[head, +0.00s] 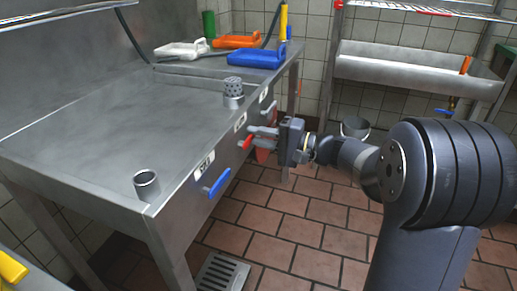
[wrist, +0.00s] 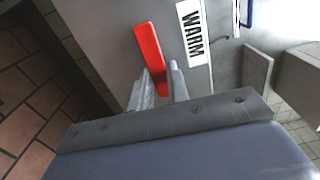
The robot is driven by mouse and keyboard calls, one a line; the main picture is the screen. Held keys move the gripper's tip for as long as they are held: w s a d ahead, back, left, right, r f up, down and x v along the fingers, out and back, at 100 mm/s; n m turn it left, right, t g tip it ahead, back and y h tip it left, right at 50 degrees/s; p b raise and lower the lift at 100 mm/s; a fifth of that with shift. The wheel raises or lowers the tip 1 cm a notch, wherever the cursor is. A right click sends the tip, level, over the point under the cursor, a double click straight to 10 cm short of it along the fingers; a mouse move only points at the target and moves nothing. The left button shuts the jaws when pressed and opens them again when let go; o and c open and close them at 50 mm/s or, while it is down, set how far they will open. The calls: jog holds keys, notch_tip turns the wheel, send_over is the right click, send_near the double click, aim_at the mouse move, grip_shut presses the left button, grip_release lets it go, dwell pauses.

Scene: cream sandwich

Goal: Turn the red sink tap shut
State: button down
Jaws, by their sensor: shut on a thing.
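The red sink tap lever (head: 247,142) is on the front panel of the steel sink unit (head: 178,208). My gripper (head: 256,133) reaches the panel from the right. Its two fingers (wrist: 160,85) are closed about the lower end of the lever, one on each side. The fingers hide that end and the lever's pivot.
A blue lever (head: 217,183) is on the same panel, nearer the front corner. Blue (head: 256,56), orange (head: 237,40) and white (head: 182,49) handled things lie at the sink's back. A metal bucket (head: 355,127) stands on the floor behind my arm.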

dwell(0.4)
jog(key=c, duration=1.4)
grip_release()
jog(key=shift+o, duration=0.2)
jog(key=p+v, duration=0.2)
jog(key=v, duration=0.8)
jog(key=shift+d, duration=0.4)
jog(key=shift+s+r, duration=0.1)
jog(key=shift+s, duration=0.05)
jog(key=b+x, duration=0.2)
jog(key=x, duration=0.9)
jog(key=shift+a, duration=0.1)
jog(key=shift+m+p, duration=0.3)
jog(key=shift+p, duration=0.45)
